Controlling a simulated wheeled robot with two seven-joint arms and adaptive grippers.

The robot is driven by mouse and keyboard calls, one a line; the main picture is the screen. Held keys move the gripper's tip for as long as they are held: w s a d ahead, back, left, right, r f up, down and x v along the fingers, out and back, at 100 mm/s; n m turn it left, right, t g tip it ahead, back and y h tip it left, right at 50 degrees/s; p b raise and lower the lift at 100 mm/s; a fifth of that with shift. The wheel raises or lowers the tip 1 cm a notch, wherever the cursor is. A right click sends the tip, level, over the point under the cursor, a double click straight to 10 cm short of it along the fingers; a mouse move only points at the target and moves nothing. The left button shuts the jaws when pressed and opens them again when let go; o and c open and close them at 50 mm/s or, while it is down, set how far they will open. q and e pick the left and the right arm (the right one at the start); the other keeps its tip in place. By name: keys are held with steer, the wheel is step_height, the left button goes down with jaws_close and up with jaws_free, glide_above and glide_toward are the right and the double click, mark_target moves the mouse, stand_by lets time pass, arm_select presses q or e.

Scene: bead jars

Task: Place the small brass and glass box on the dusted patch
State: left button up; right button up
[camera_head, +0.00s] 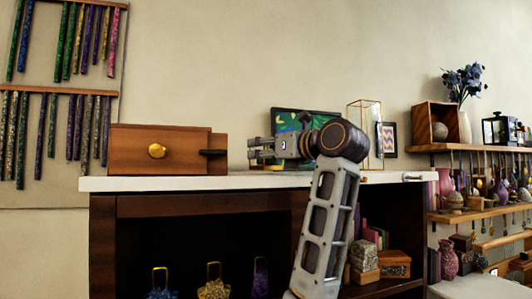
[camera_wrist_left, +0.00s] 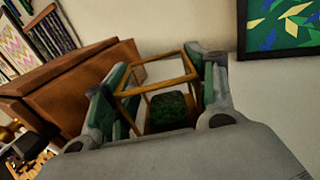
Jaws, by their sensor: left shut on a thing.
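My left gripper (camera_head: 256,149) reaches in over the white counter in the head view, its fingers pointing left. In the left wrist view its two fingers (camera_wrist_left: 160,78) are shut on the small brass and glass box (camera_wrist_left: 158,86), one on each side. The box has a thin brass frame and a dark green clump inside, and it looks tilted in that view. In the head view the fingers and wrist hide most or all of it. I cannot make out the dusted patch in either view. My right gripper is not in view.
A wooden box with a brass knob (camera_head: 192,140) stands on the white counter (camera_head: 130,184), left of my gripper. A colourful picture (camera_head: 285,122) stands behind the gripper. A taller brass-framed glass case (camera_head: 364,112) stands to the right, beside a small framed picture (camera_head: 387,138).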

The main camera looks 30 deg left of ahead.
arm_select(q)
steer(key=shift+f, duration=0.4)
steer(key=shift+f, duration=0.1)
steer(key=o, duration=1.1)
steer(key=shift+b+v, duration=1.1)
steer(key=shift+v, duration=2.3)
steer(key=shift+b+v, duration=0.65)
steer(key=shift+v, duration=2)
